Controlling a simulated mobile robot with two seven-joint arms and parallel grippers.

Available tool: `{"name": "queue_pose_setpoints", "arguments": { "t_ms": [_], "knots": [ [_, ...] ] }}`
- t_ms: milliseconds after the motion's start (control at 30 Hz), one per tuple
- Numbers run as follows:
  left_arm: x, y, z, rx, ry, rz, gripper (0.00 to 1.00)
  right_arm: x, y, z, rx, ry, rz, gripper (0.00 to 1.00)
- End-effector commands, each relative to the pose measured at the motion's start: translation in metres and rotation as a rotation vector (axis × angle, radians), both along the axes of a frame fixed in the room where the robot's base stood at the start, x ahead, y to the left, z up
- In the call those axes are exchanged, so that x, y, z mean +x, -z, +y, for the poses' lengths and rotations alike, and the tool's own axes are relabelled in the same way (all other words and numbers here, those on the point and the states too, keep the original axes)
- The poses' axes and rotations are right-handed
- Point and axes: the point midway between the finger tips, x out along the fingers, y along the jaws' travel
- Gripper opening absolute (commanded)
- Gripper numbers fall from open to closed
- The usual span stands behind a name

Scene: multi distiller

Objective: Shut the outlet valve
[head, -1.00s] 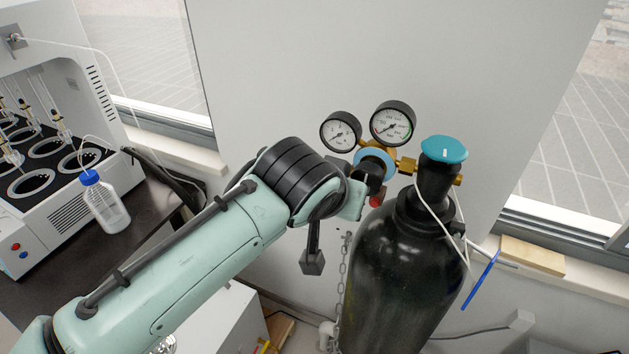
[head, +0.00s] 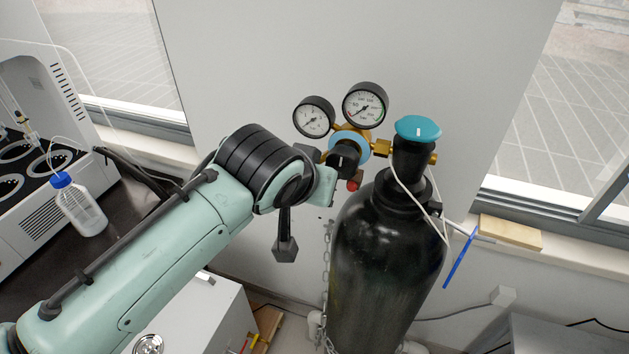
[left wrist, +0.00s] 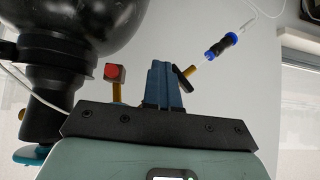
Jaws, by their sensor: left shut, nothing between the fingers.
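The gas regulator with two round gauges (head: 345,108) sits left of the teal cylinder knob (head: 418,128). In the left wrist view, a black lever (left wrist: 186,79), apparently the outlet valve's, slants at a brass stem, beside a blue-and-black fitting (left wrist: 222,46). My left gripper (left wrist: 161,66) has its blue fingers together and empty, close to the left of the lever; whether they touch it I cannot tell. In the head view my left wrist hides the fingers and lever. My right gripper is not in view.
The black gas cylinder (head: 385,260) stands close to the right of my arm, with a chain (head: 327,245) beside it. A red knob (left wrist: 115,73) is left of the fingers. A white tube (head: 415,195) hangs from the cylinder neck. A blue-capped bottle (head: 80,208) stands far left.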

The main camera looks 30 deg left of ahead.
Motion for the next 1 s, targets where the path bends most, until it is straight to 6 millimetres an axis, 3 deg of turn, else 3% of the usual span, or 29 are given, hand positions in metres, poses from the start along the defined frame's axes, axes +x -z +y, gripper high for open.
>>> {"name": "queue_pose_setpoints", "arguments": {
  "t_ms": [233,700,1000],
  "knots": [
    [-0.008,-0.008,0.007,0.009,-0.017,-0.002,0.0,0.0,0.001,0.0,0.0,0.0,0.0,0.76],
    [-0.073,-0.078,-0.018,0.003,-0.003,-0.006,0.0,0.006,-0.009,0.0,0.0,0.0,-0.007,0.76],
    [-0.09,-0.095,-0.025,0.003,0.001,-0.001,0.0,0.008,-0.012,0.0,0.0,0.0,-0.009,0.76]
  ]
}}
